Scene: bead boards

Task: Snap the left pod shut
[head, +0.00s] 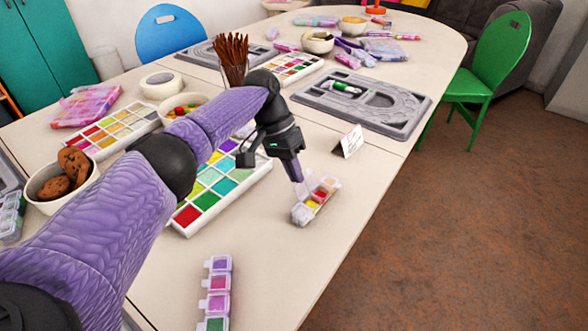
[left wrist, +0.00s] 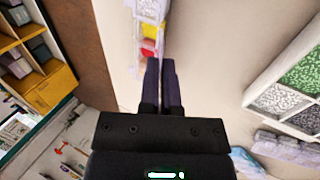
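A small clear bead case (head: 302,214) stands near the right edge of the table, with red and yellow beads in its pods. Part of it shows at the top of the left wrist view (left wrist: 152,12), with a pale pod, a yellow one and a red one. Clear lid parts stick up around it; which pods are closed is too small to tell. My left gripper (head: 298,180) points down at the case's far left side. Its fingers (left wrist: 161,62) are together with nothing seen between them. Whether they touch the case is unclear. My right gripper is out of view.
Another strip of pods (head: 217,283) lies at the near table edge. A bead palette (head: 236,196) is left of the case, a white card (head: 349,142) behind it, and a grey bead board (head: 400,122) farther back. Table around the case's front is clear.

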